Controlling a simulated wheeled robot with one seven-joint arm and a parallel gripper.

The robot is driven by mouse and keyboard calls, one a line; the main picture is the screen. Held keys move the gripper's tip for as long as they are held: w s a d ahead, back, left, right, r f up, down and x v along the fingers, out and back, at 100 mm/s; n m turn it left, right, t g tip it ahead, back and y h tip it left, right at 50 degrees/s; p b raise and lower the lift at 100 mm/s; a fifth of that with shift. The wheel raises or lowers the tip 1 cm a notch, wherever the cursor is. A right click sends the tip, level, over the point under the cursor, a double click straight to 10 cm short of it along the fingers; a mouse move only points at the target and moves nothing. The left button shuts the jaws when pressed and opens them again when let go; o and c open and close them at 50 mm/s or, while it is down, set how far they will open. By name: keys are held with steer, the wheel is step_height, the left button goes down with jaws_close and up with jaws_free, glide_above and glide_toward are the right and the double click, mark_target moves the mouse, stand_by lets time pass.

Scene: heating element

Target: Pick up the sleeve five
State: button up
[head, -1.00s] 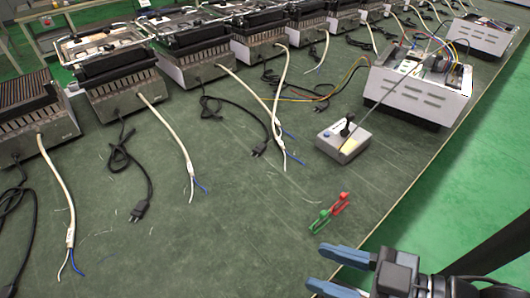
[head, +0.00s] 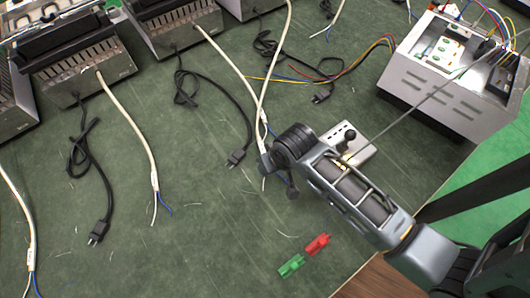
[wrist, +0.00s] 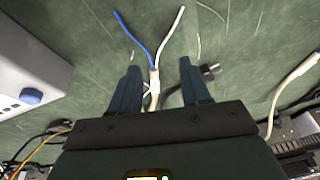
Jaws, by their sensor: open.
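A white cable sleeve (wrist: 154,82) with a blue and a white wire end lies between my fingers in the wrist view. My gripper (wrist: 158,66) is open around it, with a gap on both sides. The sleeve's rear part is hidden by the gripper body. No number shows on it, so I cannot tell whether it is sleeve five. In the head view my arm covers the fingers and part of two crossing white cables (head: 262,100). Another white sleeve (head: 153,180) with a blue wire lies further left on the green table.
A small white box with a black lever (head: 349,147) stands beside my arm. Red (head: 318,244) and green (head: 291,265) clips lie near the front. A large metal box (head: 440,80) stands at right. Black plugs (head: 98,232) and heating units (head: 80,65) line the left and back.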

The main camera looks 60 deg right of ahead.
steer(key=w+d+r+g, duration=0.1)
steer(key=w+d+r+m+g+p, duration=0.1)
steer(key=w+d, duration=0.1)
steer(key=w+d+r+m+g+y, duration=0.1)
steer(key=shift+w+d, duration=0.3)
steer(key=shift+d, duration=0.05)
steer(key=shift+a+f+p, duration=0.2)
steer(key=shift+f+p, duration=0.1)
steer(key=shift+f, duration=3.5)
jaws_close()
